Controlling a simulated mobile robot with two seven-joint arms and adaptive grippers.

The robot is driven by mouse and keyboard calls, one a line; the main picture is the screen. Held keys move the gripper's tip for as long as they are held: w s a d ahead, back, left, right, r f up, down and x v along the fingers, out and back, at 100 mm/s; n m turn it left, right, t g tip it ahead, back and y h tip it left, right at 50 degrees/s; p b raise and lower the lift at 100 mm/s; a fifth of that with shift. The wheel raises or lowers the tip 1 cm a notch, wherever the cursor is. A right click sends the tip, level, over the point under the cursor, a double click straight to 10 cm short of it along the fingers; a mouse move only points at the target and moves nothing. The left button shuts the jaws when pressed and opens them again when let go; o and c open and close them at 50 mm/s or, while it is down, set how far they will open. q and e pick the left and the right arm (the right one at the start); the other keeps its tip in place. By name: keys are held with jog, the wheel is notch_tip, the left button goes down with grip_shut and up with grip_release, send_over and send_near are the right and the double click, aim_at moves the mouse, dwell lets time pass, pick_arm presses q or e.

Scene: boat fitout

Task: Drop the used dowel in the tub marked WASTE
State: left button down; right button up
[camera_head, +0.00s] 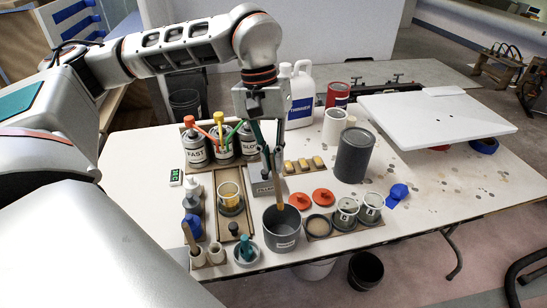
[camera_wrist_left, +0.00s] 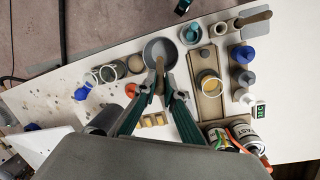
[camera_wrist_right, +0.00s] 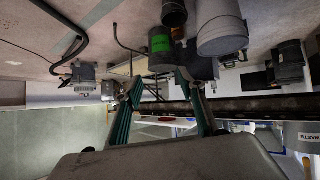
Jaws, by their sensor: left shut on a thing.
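My left gripper (camera_head: 271,165) is shut on a slim wooden dowel (camera_head: 279,190), which hangs down from its fingers. The dowel's lower end is over or inside the open mouth of a dark grey pot (camera_head: 281,240) at the table's front; I cannot tell how deep. The pot's label is too small to read. The left wrist view also shows the dowel (camera_wrist_left: 159,78) between the fingertips (camera_wrist_left: 160,82), in front of the pot (camera_wrist_left: 152,45). A grey tub marked WASTE (camera_wrist_right: 308,130) is cut off at the right edge of the right wrist view. My right gripper (camera_wrist_right: 165,95) is open and empty.
A large grey can (camera_head: 354,155) and a white jug (camera_head: 299,95) stand behind. A black bin (camera_head: 365,270) is on the floor in front.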

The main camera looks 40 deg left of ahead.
aim_at(276, 182)
pick_arm(q)
notch_tip(276, 182, down, 2)
jog(key=shift+f+b, duration=0.15)
jog(key=shift+b, duration=0.7)
jog(key=shift+s+d+f, duration=0.1)
jog(key=shift+d+f, duration=0.05)
jog(key=shift+f, duration=0.6)
jog(key=shift+d+f+b, duration=0.2)
jog(key=shift+f+b, duration=0.3)
jog(key=shift+f, duration=0.35)
jog(key=shift+d+f, duration=0.1)
jog(key=shift+f, duration=0.2)
pick_arm(e)
jog(key=shift+w+d+f, duration=0.15)
jog(key=shift+d+f, duration=0.05)
jog(key=shift+f, duration=0.4)
jog(key=shift+w+d+f, duration=0.1)
jog(key=shift+d+f, duration=0.05)
jog(key=shift+f, duration=0.45)
